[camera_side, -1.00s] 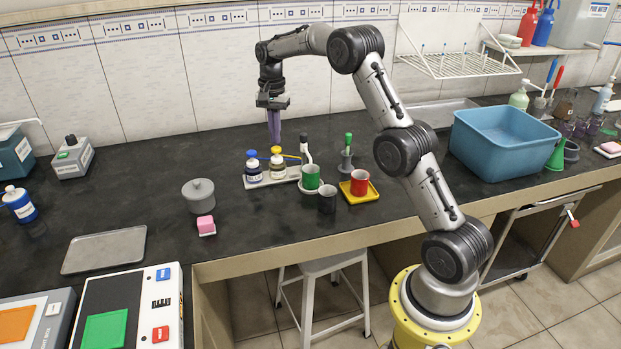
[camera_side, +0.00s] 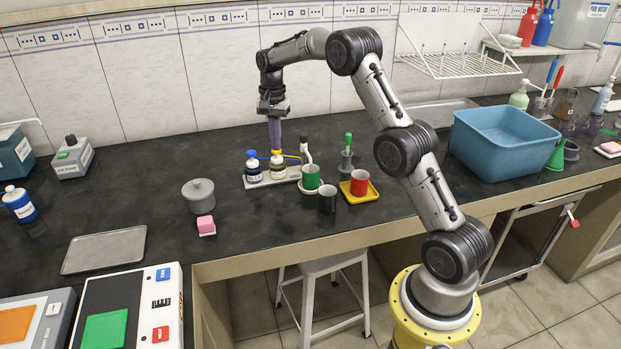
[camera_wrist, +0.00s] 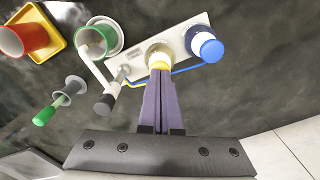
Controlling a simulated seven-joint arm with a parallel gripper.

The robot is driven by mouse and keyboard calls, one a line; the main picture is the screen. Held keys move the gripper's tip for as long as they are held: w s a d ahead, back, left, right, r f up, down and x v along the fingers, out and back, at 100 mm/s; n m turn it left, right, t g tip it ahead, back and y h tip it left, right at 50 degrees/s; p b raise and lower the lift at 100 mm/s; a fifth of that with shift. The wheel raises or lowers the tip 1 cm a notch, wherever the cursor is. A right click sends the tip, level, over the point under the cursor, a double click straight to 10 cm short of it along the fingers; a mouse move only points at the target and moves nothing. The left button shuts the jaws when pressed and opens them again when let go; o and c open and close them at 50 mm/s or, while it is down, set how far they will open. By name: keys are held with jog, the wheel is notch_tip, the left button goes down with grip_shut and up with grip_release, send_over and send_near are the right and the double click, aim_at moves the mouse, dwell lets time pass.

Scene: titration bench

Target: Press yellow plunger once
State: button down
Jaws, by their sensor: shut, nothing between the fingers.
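The yellow plunger (camera_side: 277,159) tops a white-labelled bottle (camera_side: 278,171) at the middle of a pale holder (camera_side: 295,176). Beside it stands a second bottle with a blue plunger (camera_side: 252,154). My gripper (camera_side: 275,150) points down with its purple fingers shut and empty, the tips right at the top of the yellow plunger. In the wrist view the fingertips (camera_wrist: 160,76) overlap the edge of the yellow plunger (camera_wrist: 159,61) and hide part of it. They look to be touching it, but I cannot be sure.
A dark-tipped upright piece (camera_side: 305,143) rises at the holder's right end, close to the fingers. A green cup (camera_side: 310,177), a black cup (camera_side: 327,199) and a red cup (camera_side: 360,182) on a yellow tray (camera_side: 372,195) stand to the right.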

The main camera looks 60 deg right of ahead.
jog(key=shift+f, duration=0.55)
jog(key=shift+r, duration=1.55)
jog(key=shift+r, duration=0.1)
jog(key=shift+r, duration=2.9)
